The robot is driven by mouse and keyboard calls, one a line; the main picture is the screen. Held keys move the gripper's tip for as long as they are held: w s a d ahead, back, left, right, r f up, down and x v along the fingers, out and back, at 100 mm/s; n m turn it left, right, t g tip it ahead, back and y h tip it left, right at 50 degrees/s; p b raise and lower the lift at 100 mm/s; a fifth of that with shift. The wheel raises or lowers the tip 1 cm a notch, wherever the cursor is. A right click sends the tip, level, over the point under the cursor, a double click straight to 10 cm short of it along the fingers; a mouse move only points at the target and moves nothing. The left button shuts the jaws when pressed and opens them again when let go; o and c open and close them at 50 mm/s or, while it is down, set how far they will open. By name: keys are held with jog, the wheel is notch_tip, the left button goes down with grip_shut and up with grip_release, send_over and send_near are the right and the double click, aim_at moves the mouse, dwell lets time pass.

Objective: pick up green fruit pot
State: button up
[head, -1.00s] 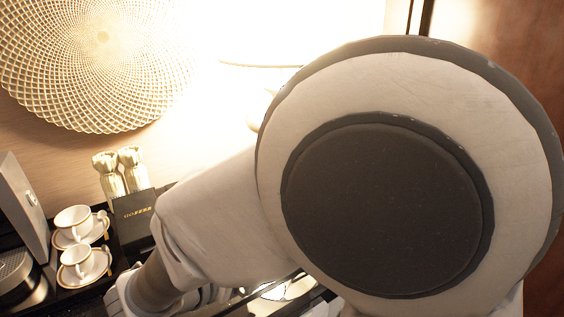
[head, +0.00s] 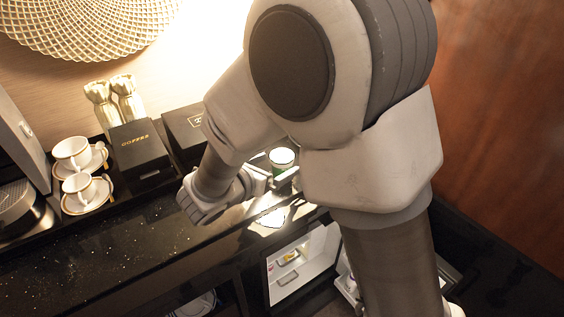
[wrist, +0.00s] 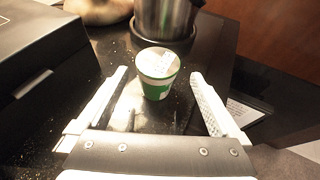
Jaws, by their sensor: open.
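The green fruit pot (wrist: 157,73) is a small green and white cup with a pale lid. It stands upright on the black counter. In the wrist view it is just beyond and between the fingertips of my gripper (wrist: 160,82), which is open and empty. In the head view the pot (head: 281,163) shows beside my arm, and my gripper (head: 264,181) is partly hidden by my wrist. I cannot tell from these views whether a finger touches the pot.
A black box (wrist: 45,55) stands close on the left in the wrist view. A metal vessel (wrist: 168,18) stands behind the pot. Cups on saucers (head: 82,172) and a coffee box (head: 140,148) are to the left in the head view. An open fridge (head: 300,262) is below the counter.

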aim_at(276, 166)
jog(key=x, duration=0.3)
jog(key=f+x, duration=0.1)
jog(key=shift+w+a+f+b, duration=0.1)
jog(key=shift+w+b, duration=0.1)
jog(key=shift+b, duration=0.1)
jog(key=c, duration=1.4)
jog(key=shift+c, duration=0.7)
